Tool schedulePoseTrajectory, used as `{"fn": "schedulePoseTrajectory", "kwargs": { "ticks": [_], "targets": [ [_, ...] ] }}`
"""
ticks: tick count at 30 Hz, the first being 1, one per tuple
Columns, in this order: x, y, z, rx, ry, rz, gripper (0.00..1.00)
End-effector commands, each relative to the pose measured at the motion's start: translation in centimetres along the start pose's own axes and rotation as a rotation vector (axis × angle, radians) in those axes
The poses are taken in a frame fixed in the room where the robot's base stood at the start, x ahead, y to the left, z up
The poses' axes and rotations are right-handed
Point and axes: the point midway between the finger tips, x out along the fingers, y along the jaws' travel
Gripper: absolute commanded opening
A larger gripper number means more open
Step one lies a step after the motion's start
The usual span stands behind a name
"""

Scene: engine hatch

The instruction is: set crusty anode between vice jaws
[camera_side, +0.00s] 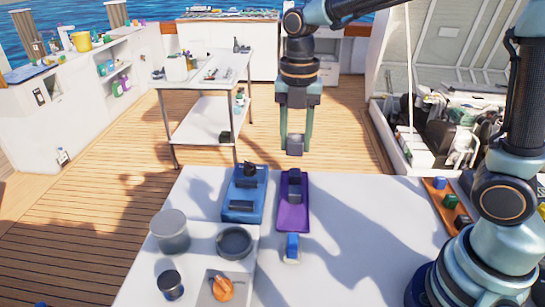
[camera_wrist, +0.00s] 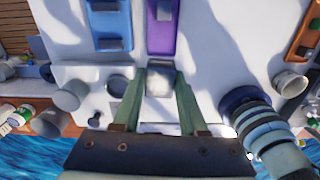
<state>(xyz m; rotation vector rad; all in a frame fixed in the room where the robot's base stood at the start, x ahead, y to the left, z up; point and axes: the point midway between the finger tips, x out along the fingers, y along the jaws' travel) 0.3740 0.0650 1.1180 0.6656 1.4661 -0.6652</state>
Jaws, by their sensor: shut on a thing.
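My gripper (camera_side: 295,140) is shut on a small grey block, the crusty anode (camera_side: 295,149), and holds it in the air above the far edge of the table. In the wrist view the anode (camera_wrist: 159,84) sits between the green fingertips and looks pale and whitish. A purple vice (camera_side: 294,219) with grey jaws lies on the table, below and nearer the camera than the anode. A blue vice (camera_side: 238,215) stands left of it, with a dark item at its far end. The purple vice (camera_wrist: 162,40) and blue vice (camera_wrist: 111,28) also show in the wrist view.
A blue-topped item (camera_side: 292,246) stands in front of the purple vice. At left are a grey pot (camera_side: 170,231), a round dark dish (camera_side: 235,243), a dark cup (camera_side: 170,286) and an orange item (camera_side: 222,288). An orange rack (camera_side: 437,192) is at right. The table's middle right is clear.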

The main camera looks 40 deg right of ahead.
Motion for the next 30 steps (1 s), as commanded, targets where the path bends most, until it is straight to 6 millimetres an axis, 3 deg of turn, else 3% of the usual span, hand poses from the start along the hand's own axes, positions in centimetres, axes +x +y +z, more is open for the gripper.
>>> {"fn": "schedulePoseTrajectory", "kwargs": {
  "ticks": [12, 18, 25, 30],
  "targets": [
    [-2.5, 7.8, 2.4, -0.041, 0.000, 0.000, 0.00],
    [-3.1, 10.8, 2.9, -0.058, 0.000, 0.000, 0.00],
    [-3.1, 12.2, 3.2, -0.066, 0.000, 0.000, 0.00],
    [-0.6, 12.2, 3.1, -0.067, 0.002, -0.003, 0.00]
  ]
}}
